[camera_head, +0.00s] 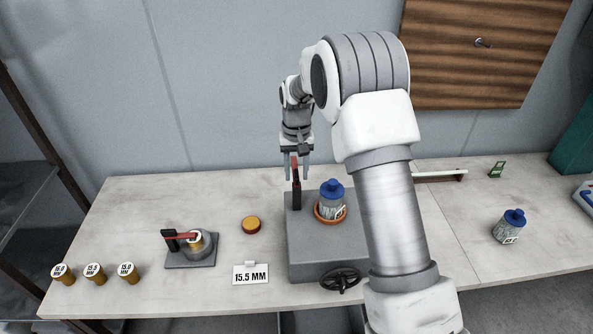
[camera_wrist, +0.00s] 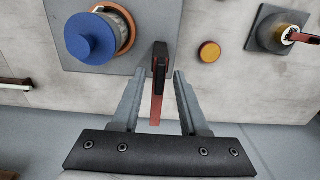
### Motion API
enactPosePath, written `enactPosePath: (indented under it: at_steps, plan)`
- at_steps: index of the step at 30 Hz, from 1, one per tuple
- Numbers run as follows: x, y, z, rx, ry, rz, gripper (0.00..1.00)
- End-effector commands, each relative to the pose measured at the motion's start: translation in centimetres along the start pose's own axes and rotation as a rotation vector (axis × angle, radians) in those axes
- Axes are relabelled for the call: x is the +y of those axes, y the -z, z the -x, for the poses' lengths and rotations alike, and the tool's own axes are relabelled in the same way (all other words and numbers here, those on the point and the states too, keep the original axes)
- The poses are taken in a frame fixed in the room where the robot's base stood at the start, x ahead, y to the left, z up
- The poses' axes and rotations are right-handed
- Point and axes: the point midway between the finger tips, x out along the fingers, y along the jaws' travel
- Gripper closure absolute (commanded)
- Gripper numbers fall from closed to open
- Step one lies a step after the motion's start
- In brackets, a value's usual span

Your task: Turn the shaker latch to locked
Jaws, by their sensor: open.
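The shaker (camera_head: 305,255) is a grey box on the table with a black handwheel (camera_head: 341,281) on its front. A blue-capped jar (camera_head: 332,196) stands in an orange ring on its top. The latch (camera_head: 296,188) has a black post and a red lever that points up in the head view. In the wrist view the latch (camera_wrist: 158,75) lies between the fingers of my gripper (camera_wrist: 155,80). My gripper (camera_head: 297,176) is open, with one finger on each side of the red lever. Clear gaps show beside the lever, and I see no grip on it.
A second blue-capped jar (camera_head: 509,226) stands at the right. A smaller device with a red lever (camera_head: 190,246), an orange-topped disc (camera_head: 251,225), several labelled cylinders (camera_head: 95,273) and a "15.5 MM" sign (camera_head: 251,275) are at the left and front. The table's back left is clear.

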Motion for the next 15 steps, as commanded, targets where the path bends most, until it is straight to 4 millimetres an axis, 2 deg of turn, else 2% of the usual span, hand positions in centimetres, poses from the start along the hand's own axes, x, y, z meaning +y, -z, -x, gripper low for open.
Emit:
enactPosePath:
  at_steps: [2,9,15]
  plan:
    - [0.0,0.0,0.01,0.0,0.0,0.0,0.56]
    - [0.0,0.01,0.05,0.0,0.0,0.0,0.98]
    - [0.0,0.02,0.07,0.0,0.0,0.0,1.0]
